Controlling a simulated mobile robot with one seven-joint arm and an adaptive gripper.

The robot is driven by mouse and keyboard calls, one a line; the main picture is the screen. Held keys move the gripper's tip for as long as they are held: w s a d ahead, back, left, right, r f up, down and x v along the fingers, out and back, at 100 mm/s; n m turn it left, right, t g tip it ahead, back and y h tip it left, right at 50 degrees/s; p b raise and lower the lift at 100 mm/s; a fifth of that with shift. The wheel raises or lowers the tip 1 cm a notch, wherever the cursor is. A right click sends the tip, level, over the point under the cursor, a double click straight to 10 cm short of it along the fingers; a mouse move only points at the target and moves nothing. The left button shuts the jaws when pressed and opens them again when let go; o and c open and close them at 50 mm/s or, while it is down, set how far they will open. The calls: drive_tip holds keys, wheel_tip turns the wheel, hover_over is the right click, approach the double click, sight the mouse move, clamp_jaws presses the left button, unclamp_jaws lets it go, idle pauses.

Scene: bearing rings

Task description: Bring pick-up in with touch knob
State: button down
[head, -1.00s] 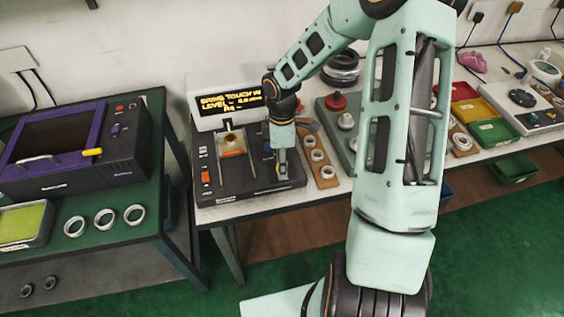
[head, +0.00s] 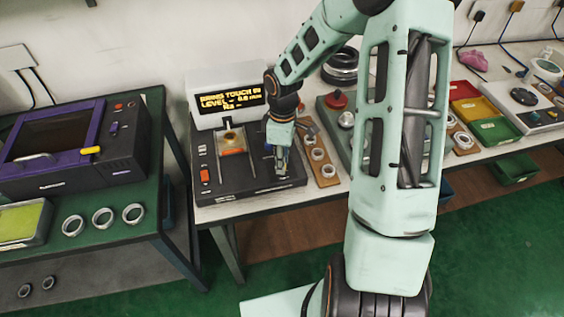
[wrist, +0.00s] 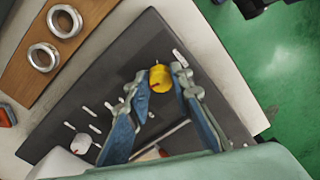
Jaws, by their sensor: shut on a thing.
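My gripper (head: 281,168) points down over the right side of the dark instrument (head: 231,182). In the wrist view its two blue-grey fingers (wrist: 160,78) close on either side of a yellow knob (wrist: 161,77) with a small red mark. The knob is on the panel near its edge; in the head view the fingers hide it. A white knob with a red mark (wrist: 80,144) sits farther left on the panel in the wrist view. The display (head: 228,101) behind shows yellow text reading "BRING TOUCH IN" and a level line, digits blurred.
A wooden board with metal rings (head: 320,166) lies just right of the instrument; it also shows in the wrist view (wrist: 27,73). A red switch (head: 205,176) is on the panel's left. A green bench with loose rings (head: 103,217) stands left, across a gap.

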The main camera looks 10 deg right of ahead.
drive_tip(key=m+b, duration=0.2)
drive_tip(key=m, duration=0.4)
drive_tip(key=shift+b, duration=0.35)
drive_tip(key=m+b, duration=0.1)
drive_tip(key=m, duration=0.3)
drive_tip(key=shift+s+m+b, duration=0.1)
drive_tip(key=shift+m+b, duration=0.2)
drive_tip(key=c, duration=1.7)
unclamp_jaws()
drive_tip(key=shift+r, duration=0.1)
wheel_tip(320, 180, up, 12)
drive_tip(key=shift+d+f, duration=0.1)
drive_tip(key=shift+d, duration=0.05)
